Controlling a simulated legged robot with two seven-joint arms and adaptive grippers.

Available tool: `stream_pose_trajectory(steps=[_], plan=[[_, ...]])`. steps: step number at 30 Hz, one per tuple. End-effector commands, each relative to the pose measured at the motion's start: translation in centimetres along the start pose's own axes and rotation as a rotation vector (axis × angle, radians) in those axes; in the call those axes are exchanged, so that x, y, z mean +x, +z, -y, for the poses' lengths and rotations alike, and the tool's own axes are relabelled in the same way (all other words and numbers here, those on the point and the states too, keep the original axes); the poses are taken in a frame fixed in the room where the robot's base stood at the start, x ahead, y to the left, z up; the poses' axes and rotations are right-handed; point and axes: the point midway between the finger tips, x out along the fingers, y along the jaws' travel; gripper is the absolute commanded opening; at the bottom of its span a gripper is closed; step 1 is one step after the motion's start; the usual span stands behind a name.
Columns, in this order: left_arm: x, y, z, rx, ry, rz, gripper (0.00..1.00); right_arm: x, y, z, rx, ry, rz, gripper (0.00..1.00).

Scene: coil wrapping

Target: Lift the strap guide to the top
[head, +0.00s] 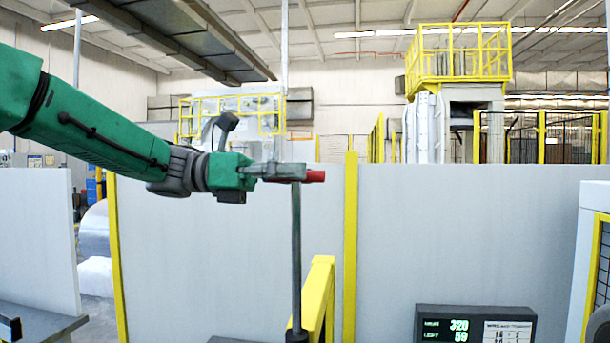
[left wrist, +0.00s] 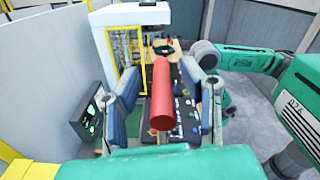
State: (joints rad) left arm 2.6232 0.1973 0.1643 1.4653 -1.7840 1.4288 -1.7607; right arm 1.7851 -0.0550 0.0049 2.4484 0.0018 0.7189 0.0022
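The strap guide shows in the head view as an upright grey rod (head: 296,250) with a red handle (head: 316,176) pointing right at its top. My left gripper (head: 298,172) is level with the handle, its fingers reaching along it and partly hiding it. In the left wrist view the red handle (left wrist: 162,95) lies lengthwise between the two fingers of my left gripper (left wrist: 163,82). The fingers stand apart, with a gap visible on each side of the handle. My right gripper is not seen clearly in either view.
A yellow post (head: 319,300) stands close beside the rod's lower part. A display panel (head: 474,324) with green digits is at the lower right. Grey partition walls (head: 450,230) stand behind. My other green arm is at the right of the left wrist view.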

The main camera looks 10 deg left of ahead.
Motion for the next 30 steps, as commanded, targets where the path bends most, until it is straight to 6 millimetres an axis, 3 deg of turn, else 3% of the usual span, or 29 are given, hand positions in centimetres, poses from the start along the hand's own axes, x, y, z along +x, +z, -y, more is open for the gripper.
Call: stream_pose_trajectory(steps=[9, 15, 30], plan=[[-6.7, 0.1, -0.2, 0.001, 0.003, 0.003, 0.36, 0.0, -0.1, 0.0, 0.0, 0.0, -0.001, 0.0], [-9.7, 0.1, -0.2, 0.001, 0.002, 0.002, 0.36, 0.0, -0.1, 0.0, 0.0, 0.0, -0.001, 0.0], [-10.6, 0.0, -0.2, 0.0, 0.001, 0.001, 0.36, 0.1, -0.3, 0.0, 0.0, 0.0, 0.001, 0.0]])
